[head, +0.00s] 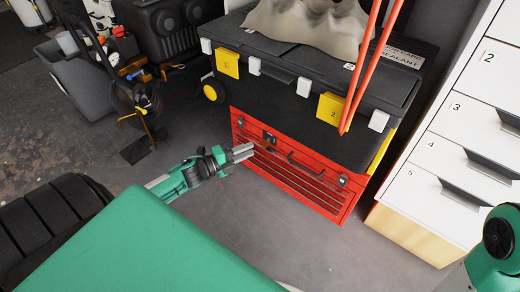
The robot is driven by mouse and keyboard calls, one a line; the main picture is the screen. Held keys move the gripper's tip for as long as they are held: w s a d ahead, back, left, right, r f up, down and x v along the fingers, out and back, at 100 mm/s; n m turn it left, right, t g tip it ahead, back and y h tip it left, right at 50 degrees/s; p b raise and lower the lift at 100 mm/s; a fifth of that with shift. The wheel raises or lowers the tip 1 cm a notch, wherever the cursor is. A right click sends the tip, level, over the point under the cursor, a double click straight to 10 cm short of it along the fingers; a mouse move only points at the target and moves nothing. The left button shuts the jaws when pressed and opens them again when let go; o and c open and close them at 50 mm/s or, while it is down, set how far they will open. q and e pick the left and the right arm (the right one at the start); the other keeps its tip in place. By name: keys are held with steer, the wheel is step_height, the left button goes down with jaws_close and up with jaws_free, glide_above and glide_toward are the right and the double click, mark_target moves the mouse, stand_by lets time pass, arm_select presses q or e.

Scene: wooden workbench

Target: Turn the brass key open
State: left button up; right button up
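No brass key can be made out in the head view; it may be too small to see or hidden. A red metal tool chest (300,178) stands on the floor, with small metal fittings on its front. A dark handle (304,165) sits on that front. My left gripper (243,153) is in front of the chest's left part, its grey fingers pointing right. Its fingers lie close together, and I cannot tell whether there is a gap or whether they touch the chest. My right arm shows at the right edge; its gripper is out of view.
A black toolbox (290,108) with yellow latches rests on the red chest. Orange-red straps (368,65) hang in front of it. A white numbered drawer cabinet (455,150) stands at the right. A grey bin (80,85) and black machine stand at the left. Grey floor lies clear in front.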

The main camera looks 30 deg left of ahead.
mark_target(264, 144)
arm_select(q)
steer(key=shift+b+x, duration=0.9)
steer(key=shift+x, duration=1.9)
jaws_close()
